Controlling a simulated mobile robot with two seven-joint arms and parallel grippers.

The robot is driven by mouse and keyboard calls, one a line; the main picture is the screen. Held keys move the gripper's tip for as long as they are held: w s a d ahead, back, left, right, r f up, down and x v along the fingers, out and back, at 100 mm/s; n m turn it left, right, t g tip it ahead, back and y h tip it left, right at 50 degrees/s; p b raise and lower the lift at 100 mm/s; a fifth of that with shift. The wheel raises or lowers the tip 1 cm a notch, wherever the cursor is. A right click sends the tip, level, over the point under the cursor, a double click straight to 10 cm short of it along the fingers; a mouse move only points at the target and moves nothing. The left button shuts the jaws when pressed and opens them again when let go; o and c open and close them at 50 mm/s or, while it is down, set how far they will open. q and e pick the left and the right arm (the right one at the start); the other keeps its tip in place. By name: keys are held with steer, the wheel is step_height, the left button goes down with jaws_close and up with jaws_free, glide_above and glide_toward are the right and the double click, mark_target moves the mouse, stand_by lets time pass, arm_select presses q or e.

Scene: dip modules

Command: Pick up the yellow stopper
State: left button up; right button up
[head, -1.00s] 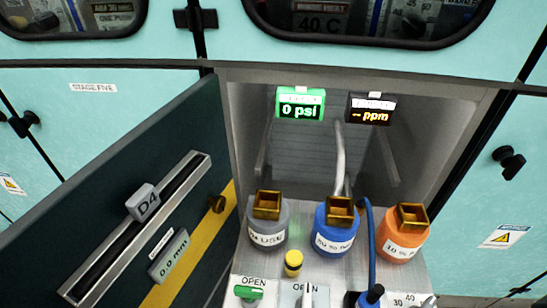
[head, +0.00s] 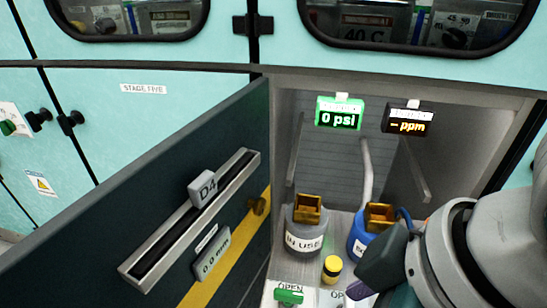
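The yellow stopper (head: 332,266) stands on the light metal shelf in front of the bottles, in the lower middle of the head view. It has a dark band around it. My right gripper (head: 372,277) comes in from the right, just right of the stopper and apart from it. Its dark fingers are seen side-on and partly cut off by the frame, so their opening is unclear. My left gripper is not in view.
A grey bottle (head: 306,234) labelled "IN USE" and a blue bottle (head: 357,236) stand behind the stopper. A green switch (head: 289,296) is in front. The open dark door panel (head: 150,200) fills the left. My arm hides the right side.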

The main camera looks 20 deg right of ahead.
steer(key=w+a+f+n+g+b, duration=0.1)
steer(key=w+a+f+n+b, duration=0.1)
steer(key=w+f+n+b, duration=0.3)
steer(key=n+g+h+b, duration=0.2)
steer(key=n+b, duration=0.1)
steer(key=b, duration=1.6)
glide_above(334, 262)
step_height(334, 262, down, 11)
steer(key=shift+d+f, duration=0.1)
steer(key=shift+d, duration=0.05)
steer(key=f+b, duration=0.2)
steer(key=f, duration=0.3)
steer(key=shift+a+b, duration=0.2)
steer(key=shift+b, duration=0.1)
jaws_close()
